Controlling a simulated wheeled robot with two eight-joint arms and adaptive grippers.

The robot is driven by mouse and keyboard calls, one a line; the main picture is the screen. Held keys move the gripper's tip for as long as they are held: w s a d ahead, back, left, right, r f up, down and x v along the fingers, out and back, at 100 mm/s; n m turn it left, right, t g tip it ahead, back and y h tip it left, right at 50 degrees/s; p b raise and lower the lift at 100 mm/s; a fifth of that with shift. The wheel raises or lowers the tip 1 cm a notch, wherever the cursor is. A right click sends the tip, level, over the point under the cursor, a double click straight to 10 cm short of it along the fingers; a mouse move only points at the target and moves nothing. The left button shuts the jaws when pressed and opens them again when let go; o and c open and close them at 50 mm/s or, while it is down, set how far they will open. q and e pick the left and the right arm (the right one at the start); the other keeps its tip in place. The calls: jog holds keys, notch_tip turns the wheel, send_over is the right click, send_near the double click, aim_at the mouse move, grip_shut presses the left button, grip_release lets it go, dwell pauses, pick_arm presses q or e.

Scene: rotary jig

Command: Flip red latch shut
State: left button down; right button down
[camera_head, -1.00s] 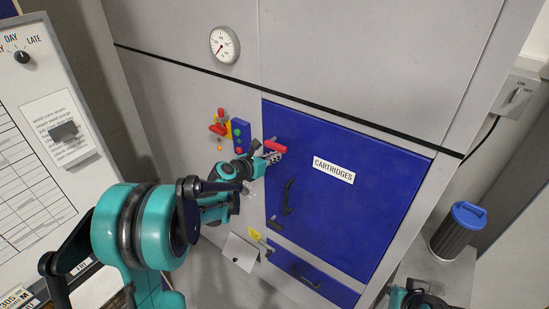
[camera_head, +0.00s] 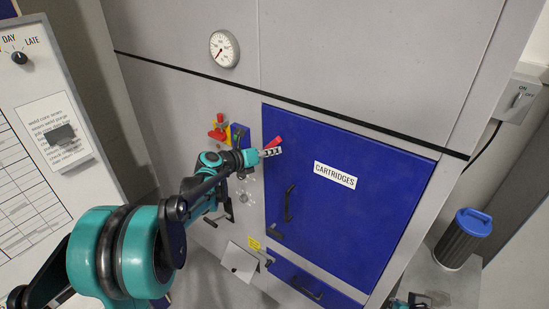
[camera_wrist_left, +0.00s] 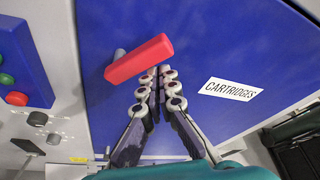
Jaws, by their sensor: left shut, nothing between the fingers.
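The red latch (camera_head: 273,143) is a short red bar at the upper left corner of the blue door marked CARTRIDGES (camera_head: 330,215). It tilts, with its right end higher. It also shows in the left wrist view (camera_wrist_left: 140,60), on a grey pivot pin. My left gripper (camera_head: 273,152) is shut and empty, its tips just under the latch. In the left wrist view the fingertips (camera_wrist_left: 158,70) are close below the bar's right half; I cannot tell whether they touch. A small part of my right arm shows at the bottom right; its fingers are not clear.
A panel with a red knob (camera_head: 218,127) and a blue button box (camera_head: 239,137) is left of the door. The door has a black handle (camera_head: 289,202). A blue-lidded bin (camera_head: 463,237) stands at the right. A whiteboard (camera_head: 35,190) is at the left.

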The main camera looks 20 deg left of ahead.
aim_at(272, 142)
pick_arm(q)
jog(key=shift+w+a+r+b, duration=0.3)
jog(key=shift+a+r+b, duration=0.2)
jog(key=shift+a+r, duration=0.35)
jog(key=shift+w+a+r, duration=0.15)
jog(key=shift+a+r, duration=0.05)
jog(key=shift+a, duration=0.15)
jog(key=shift+r, duration=0.1)
jog(key=shift+w+a+r, duration=0.1)
jog(key=shift+a+r, duration=0.05)
jog(key=shift+a, duration=0.1)
jog(key=shift+d, duration=0.1)
